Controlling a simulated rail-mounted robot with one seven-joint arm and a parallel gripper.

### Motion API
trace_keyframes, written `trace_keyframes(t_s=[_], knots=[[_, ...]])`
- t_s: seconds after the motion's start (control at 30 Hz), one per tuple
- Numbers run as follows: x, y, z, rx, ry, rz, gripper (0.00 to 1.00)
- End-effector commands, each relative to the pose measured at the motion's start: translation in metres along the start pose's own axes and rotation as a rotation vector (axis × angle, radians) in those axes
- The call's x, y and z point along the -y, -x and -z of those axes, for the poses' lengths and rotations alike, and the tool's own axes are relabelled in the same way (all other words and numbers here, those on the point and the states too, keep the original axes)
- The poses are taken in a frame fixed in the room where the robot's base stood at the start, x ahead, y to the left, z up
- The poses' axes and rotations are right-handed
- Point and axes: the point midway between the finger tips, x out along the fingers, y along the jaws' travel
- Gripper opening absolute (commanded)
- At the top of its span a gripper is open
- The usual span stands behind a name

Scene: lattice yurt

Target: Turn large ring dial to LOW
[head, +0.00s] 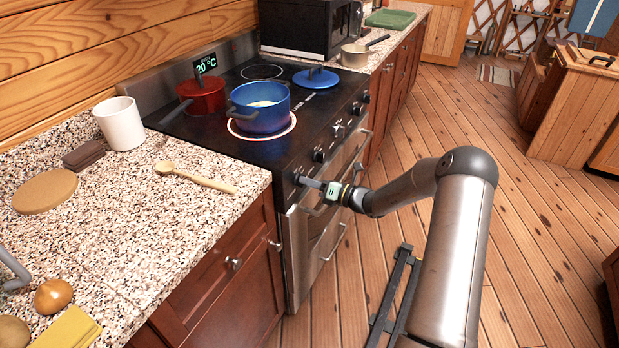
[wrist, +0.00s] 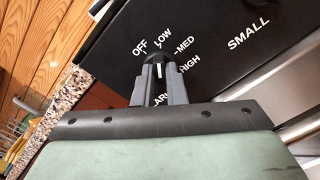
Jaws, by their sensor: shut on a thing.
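My gripper (head: 311,184) reaches the stove's front panel and is shut on the large ring dial at its near left end. In the wrist view, the dark dial (wrist: 158,52) sits between the two grey fingertips (wrist: 157,73), which hide part of it. OFF, LOW, MED and HIGH are printed around it, with LARGE partly hidden below. A short white mark on the dial points up, roughly toward LOW; its exact setting is hard to tell. The blue pot (head: 262,112) stands on the stove's burner (head: 236,131), whose rim glows.
A red pot (head: 203,97) and blue lid (head: 316,78) are on the stove (head: 205,132). More knobs (head: 319,155) and an oven handle line its front. A wooden spoon (head: 196,177) lies on the granite counter (head: 110,220).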

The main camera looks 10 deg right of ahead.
Motion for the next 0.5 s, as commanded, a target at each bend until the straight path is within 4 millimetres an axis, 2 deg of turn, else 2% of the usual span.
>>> trace_keyframes(t_s=[0.5], knots=[[0.0009, 0.0007, 0.0008, -0.001, -0.099, 0.001, 0.0]])
